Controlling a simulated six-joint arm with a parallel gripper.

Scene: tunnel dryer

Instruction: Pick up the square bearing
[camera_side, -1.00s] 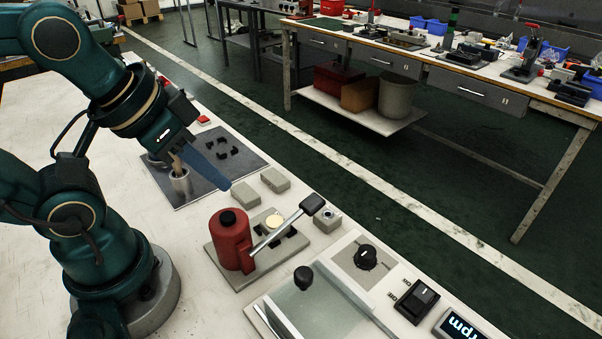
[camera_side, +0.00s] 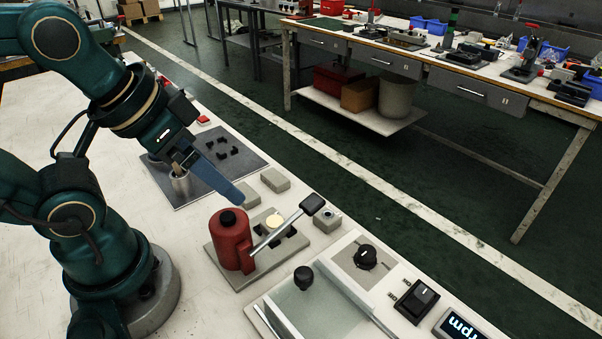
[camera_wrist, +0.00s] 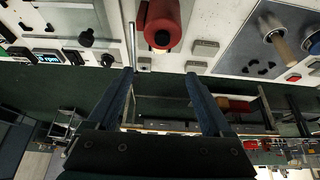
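A small grey square block with a dark round opening in its top (camera_side: 327,217) stands at the right end of the red-cylinder fixture. It looks like the square bearing, but it is too small to be sure. My gripper (camera_wrist: 160,76) is open and empty in the wrist view, its two blue fingers well apart. In the side view one long blue finger (camera_side: 215,178) shows, its tip in front of two plain grey blocks (camera_side: 275,180) (camera_side: 246,194). The other finger is mostly hidden there. The gripper touches neither the block nor the fixture as far as I can tell.
A red cylinder (camera_side: 230,240) with a black-ended lever (camera_side: 290,225) stands on a grey plate. A dark mat (camera_side: 245,160) holds a metal cup (camera_side: 181,188) and small black pieces. A glass-topped panel with knobs and a display (camera_side: 458,325) lies front right.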

